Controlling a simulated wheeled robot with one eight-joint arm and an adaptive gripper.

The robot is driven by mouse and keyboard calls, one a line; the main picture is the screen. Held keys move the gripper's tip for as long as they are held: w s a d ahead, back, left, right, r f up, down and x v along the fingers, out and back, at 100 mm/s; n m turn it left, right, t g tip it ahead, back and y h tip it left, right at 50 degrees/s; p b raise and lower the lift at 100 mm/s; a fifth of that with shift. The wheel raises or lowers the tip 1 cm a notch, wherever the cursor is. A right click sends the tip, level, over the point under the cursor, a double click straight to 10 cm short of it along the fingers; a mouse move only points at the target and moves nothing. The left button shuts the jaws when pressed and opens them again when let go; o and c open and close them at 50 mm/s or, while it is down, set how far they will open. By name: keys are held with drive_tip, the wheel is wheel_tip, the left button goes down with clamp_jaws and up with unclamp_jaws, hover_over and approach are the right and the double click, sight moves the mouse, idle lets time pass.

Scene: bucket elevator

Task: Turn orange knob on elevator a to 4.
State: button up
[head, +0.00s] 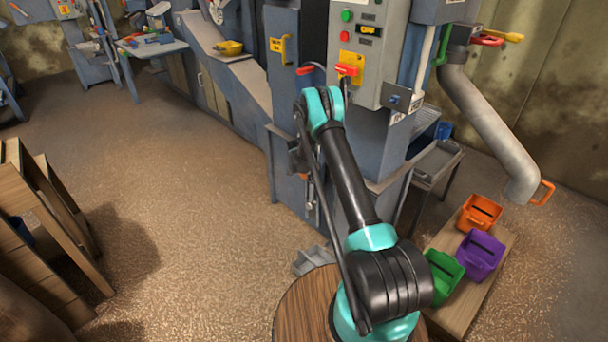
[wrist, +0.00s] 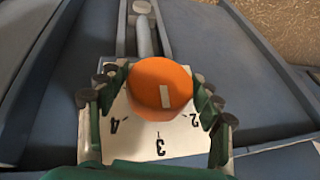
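The orange knob (wrist: 160,88) is in the middle of the wrist view, over a white dial plate (wrist: 185,147) with the numbers 4, 3 and 2. Its white mark points roughly toward the 3. My gripper (wrist: 160,82) has one green finger on each side of the knob, with narrow gaps showing, so it looks open around it. In the head view my arm reaches to the blue-grey elevator (head: 292,190), and my gripper there is mostly hidden by the arm. A small orange patch shows low beside it, too small to identify surely.
A control box (head: 362,35) with green and red buttons and a red switch (head: 347,70) is above my arm. A pipe (head: 490,130) and orange, purple (head: 480,255) and green bins are at right. A wooden rack (head: 40,230) is at left. The floor between is clear.

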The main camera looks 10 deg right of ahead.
drive_tip(key=c, duration=0.7)
drive_tip(key=m+t+y, duration=0.1)
drive_tip(key=t+y, duration=0.1)
drive_tip(key=t, duration=0.2)
drive_tip(key=shift+s+d+y, duration=0.1)
drive_tip(key=shift+y, duration=0.2)
drive_tip(key=shift+m+t+y, duration=0.4)
drive_tip(key=shift+t+y, duration=0.3)
drive_tip(key=shift+t, duration=0.7)
drive_tip(key=o, duration=1.2)
